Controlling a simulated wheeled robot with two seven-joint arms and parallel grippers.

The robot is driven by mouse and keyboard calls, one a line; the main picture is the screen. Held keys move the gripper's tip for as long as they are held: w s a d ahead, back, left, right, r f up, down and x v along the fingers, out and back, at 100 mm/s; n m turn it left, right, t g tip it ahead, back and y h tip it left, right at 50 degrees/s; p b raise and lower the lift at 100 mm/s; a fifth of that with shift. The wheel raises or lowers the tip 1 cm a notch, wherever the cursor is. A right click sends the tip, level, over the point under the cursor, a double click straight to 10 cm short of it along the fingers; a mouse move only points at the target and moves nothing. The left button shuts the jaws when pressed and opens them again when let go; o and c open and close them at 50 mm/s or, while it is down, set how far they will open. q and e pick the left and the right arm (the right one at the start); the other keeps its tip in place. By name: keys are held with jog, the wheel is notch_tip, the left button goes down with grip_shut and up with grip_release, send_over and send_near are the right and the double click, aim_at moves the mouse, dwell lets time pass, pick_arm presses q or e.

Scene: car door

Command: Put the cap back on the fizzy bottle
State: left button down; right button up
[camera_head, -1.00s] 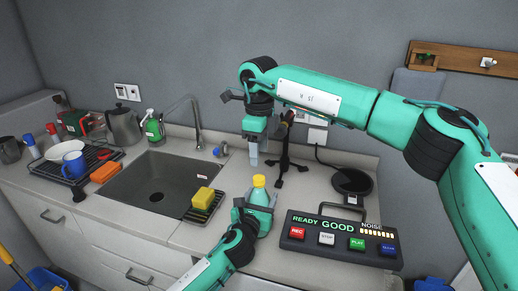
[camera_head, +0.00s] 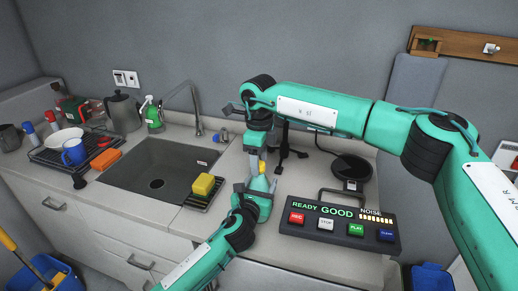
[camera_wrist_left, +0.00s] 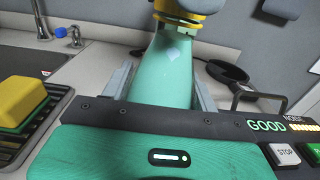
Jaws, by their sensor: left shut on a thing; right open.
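The fizzy bottle (camera_head: 261,184) is light green and stands upright on the counter. My left gripper (camera_head: 251,197) is shut on its body from the near side; the left wrist view shows the bottle (camera_wrist_left: 165,75) between the grey fingers. The yellow cap (camera_head: 262,166) is at the top of the bottle, partly hidden by my right gripper; I cannot tell how tightly it sits. The cap (camera_wrist_left: 190,20) also shows at the top edge of the left wrist view. My right gripper (camera_head: 257,165) points down, open, with its fingers at the cap.
A recorder box (camera_head: 337,222) with coloured buttons and a lit "READY GOOD" display stands right of the bottle. A yellow sponge (camera_head: 204,184) lies on a rack to the left, beside the sink (camera_head: 160,172). A black stand (camera_head: 285,150) and a round black pad (camera_head: 350,167) are behind.

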jog(key=shift+f, duration=0.15)
jog(key=c, duration=1)
jog(key=o, duration=1.1)
jog(key=shift+o, duration=0.2)
notch_tip(320, 180, up, 12)
